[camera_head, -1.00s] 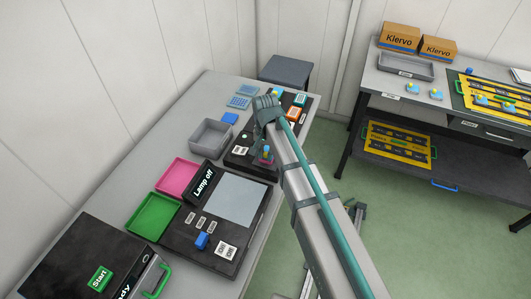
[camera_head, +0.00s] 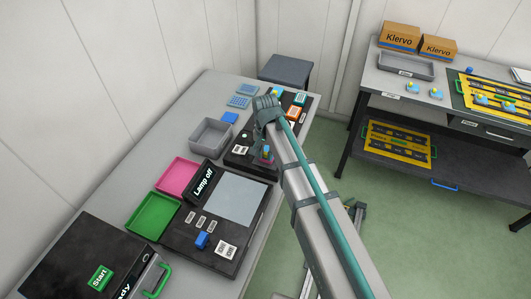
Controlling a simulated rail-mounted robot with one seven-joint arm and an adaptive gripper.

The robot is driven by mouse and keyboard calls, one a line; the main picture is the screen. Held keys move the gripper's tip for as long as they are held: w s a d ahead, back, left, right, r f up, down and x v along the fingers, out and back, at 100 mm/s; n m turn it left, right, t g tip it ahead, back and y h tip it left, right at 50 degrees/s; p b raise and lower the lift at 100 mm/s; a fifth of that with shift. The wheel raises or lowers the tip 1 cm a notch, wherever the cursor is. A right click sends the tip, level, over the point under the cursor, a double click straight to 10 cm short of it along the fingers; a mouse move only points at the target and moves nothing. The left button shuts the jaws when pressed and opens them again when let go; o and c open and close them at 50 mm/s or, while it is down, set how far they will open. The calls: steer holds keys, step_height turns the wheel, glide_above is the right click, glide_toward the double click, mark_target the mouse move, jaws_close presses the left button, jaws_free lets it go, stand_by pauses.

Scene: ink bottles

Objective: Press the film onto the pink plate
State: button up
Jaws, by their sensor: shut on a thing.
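The end of my arm reaches over the black board (camera_head: 239,160) at the far end of the grey table. My gripper's fingers are hidden behind my arm, so I cannot see what they touch. A small grey block with a coloured top (camera_head: 266,157) shows right beside my arm, over that board. A teal-edged plate (camera_head: 300,99) and an orange plate (camera_head: 294,112) lie on the far part of the board. I cannot make out a separate film. The one clearly pink thing is a shallow pink tray (camera_head: 177,179) nearer on the table, clear of my arm.
A grey bin (camera_head: 211,136), a blue block (camera_head: 229,118) and light blue plates (camera_head: 239,102) lie left of the board. A green tray (camera_head: 153,215) and a "Lamp off" panel (camera_head: 203,182) stand nearer. A second table (camera_head: 371,84) with boxes is at right.

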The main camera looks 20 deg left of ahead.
steer(key=shift+f, duration=0.1)
stand_by(0.7)
steer(key=o, duration=1.4)
steer(key=shift+o, duration=0.2)
steer(key=shift+r+p, duration=2.1)
steer(key=shift+r, duration=1.45)
